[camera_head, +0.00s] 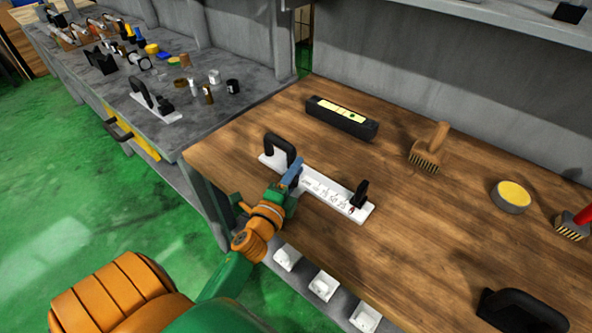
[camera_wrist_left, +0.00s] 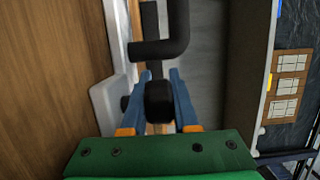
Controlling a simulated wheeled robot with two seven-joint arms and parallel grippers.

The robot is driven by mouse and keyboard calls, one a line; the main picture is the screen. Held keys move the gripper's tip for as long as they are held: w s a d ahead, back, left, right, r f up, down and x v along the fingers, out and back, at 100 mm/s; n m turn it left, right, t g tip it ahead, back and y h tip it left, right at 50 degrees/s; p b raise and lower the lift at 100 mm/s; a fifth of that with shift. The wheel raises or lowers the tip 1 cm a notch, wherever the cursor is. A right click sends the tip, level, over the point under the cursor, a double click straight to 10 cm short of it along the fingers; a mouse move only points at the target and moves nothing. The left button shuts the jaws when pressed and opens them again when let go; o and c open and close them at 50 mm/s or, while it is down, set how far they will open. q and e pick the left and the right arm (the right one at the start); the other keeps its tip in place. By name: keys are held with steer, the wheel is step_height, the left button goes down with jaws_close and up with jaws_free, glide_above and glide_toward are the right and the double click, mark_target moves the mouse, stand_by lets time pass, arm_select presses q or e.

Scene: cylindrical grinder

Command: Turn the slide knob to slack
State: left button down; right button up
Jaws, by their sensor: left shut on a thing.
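A white plate (camera_head: 321,189) with dark markings lies on the wooden bench top. It has a black loop handle (camera_head: 281,150) at its left end and a black upright piece (camera_head: 360,194) at its right end. My left gripper (camera_head: 291,178), with blue fingers, is at the plate just right of the loop handle. In the left wrist view the fingers are shut on a black rounded knob (camera_wrist_left: 159,101), one on each side. The black loop handle (camera_wrist_left: 163,47) rises just beyond it. The knob is hidden behind the fingers in the head view. My right gripper is not in view.
A long black box (camera_head: 341,119), a wooden brush (camera_head: 429,148) and a round yellow-topped tin (camera_head: 511,196) stand on the bench. A black handled object (camera_head: 522,310) is at lower right. A grey bench (camera_head: 200,72) holds many small items. Bare wood surrounds the plate's right side.

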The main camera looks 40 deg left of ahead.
arm_select(q)
steer(key=c, duration=0.9)
jaws_free()
steer(key=shift+c, duration=0.2)
steer(key=shift+s+d+b, duration=0.2)
steer(key=shift+s+d, duration=0.05)
steer(key=shift+s, duration=0.9)
steer(key=shift+s+d+b, duration=0.2)
steer(key=shift+s+b, duration=0.05)
steer(key=shift+s, duration=0.95)
steer(key=shift+s+d+b, duration=0.2)
steer(key=shift+s+d, duration=0.05)
steer(key=shift+s, duration=0.9)
